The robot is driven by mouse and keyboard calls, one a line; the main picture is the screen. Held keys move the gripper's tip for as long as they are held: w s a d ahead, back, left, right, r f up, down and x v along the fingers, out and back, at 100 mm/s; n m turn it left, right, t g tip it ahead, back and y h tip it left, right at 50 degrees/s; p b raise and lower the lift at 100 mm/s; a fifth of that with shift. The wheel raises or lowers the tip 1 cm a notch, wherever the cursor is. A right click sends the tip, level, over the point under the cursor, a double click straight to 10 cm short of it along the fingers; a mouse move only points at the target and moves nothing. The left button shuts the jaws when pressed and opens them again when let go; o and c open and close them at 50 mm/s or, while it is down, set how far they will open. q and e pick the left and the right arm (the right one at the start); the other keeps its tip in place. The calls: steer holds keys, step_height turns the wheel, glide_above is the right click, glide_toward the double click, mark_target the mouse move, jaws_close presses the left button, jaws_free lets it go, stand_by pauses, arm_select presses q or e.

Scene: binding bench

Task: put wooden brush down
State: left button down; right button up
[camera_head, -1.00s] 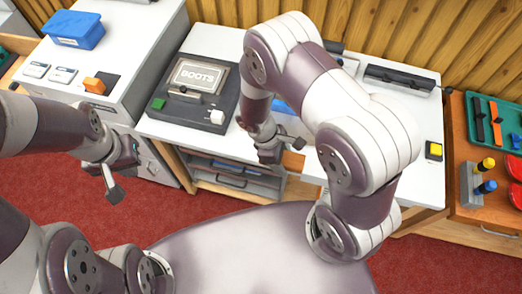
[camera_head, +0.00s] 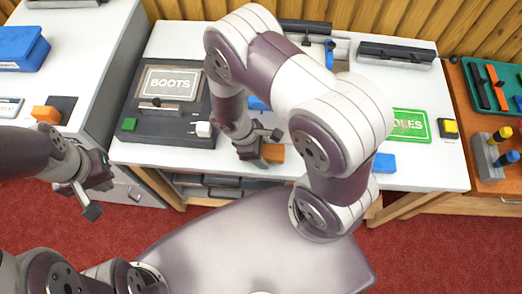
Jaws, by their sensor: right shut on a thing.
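The wooden brush (camera_head: 273,153) shows as a small orange-brown block at my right gripper (camera_head: 259,150), over the front part of the white bench top. My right gripper is shut on it, and the fingers and wrist hide part of it. I cannot tell whether the brush touches the bench. My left gripper (camera_head: 96,196) is empty and open, in front of the gap between the left cabinet and the bench.
The white bench (camera_head: 165,38) holds the BOOTS press (camera_head: 168,83) at left, a green sign (camera_head: 411,125), a blue block (camera_head: 384,162) and a yellow button (camera_head: 450,128) at right. A black bar tool (camera_head: 408,54) lies behind. My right arm hides the bench's middle.

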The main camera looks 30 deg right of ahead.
steer(key=o, duration=0.5)
steer(key=shift+w+f, duration=0.1)
steer(key=shift+f, duration=0.05)
steer(key=shift+o, duration=0.8)
steer(key=shift+s+d, duration=0.1)
steer(key=shift+s, duration=0.2)
steer(key=v, duration=1.2)
steer(key=shift+w+d+p, duration=0.1)
steer(key=shift+p, duration=0.2)
step_height(320, 180, up, 4)
steer(key=d+m+y, duration=0.1)
steer(key=m+y, duration=0.1)
steer(key=m, duration=0.2)
step_height(320, 180, up, 5)
steer(key=m+t+y, duration=0.2)
steer(key=m+t, duration=0.2)
steer(key=m, duration=0.3)
glide_above(264, 148)
steer(key=shift+r, duration=0.25)
